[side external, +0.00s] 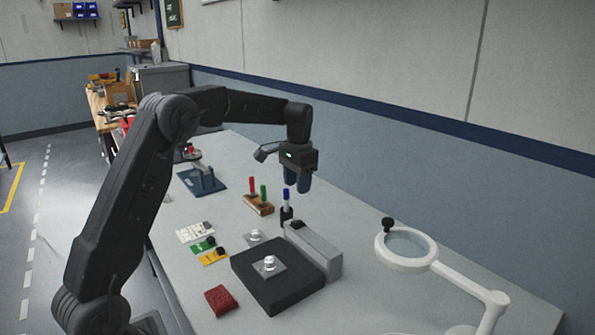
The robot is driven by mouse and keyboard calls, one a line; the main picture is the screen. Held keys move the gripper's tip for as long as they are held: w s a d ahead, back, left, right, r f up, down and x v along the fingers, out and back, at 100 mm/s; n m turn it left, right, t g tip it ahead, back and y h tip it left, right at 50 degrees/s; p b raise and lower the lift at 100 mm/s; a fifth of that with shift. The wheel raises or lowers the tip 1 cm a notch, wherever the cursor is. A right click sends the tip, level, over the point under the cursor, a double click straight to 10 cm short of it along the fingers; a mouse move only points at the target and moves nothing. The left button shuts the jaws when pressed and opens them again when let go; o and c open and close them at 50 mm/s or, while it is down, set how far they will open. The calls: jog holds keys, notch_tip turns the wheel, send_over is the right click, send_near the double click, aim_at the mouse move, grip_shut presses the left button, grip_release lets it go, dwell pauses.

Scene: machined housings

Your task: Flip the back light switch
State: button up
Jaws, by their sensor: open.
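A long grey box (318,254) stands along the right edge of a flat black pad (255,284). A small dark piece (297,225) sits on top of the box at its far end; it may be the light switch, but it is too small to tell its position. A metal housing (268,265) rests on a grey plate on the pad. My gripper (298,188) points down in the air, above and beyond the far end of the grey box. Its dark fingers are apart, with nothing seen between them.
Red and green markers stand in a wooden block (259,205). A white ring magnifier (434,253) is at right.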

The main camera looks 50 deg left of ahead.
notch_tip(320, 180, up, 3)
jog(key=shift+r, duration=0.2)
dwell(0.4)
